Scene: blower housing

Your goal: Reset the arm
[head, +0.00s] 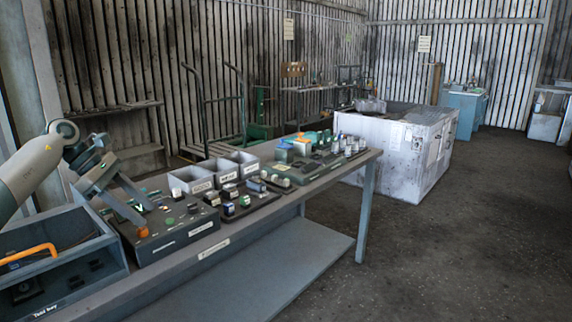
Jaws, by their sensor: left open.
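My left arm comes in from the left edge, and its gripper (138,208) is over the dark control box (170,232) on the near part of the workbench. Its two fingers are spread apart with nothing visible between them. One fingertip, near an orange knob-like part (142,232), is low over the box top; I cannot tell whether it touches. My right arm and gripper are not in the picture.
The grey workbench (330,172) carries labelled grey bins (190,181), trays of small parts (247,200) and a blue-grey open box (60,287) with an orange handle. A large white crate (385,160) stands behind. The floor at right is clear.

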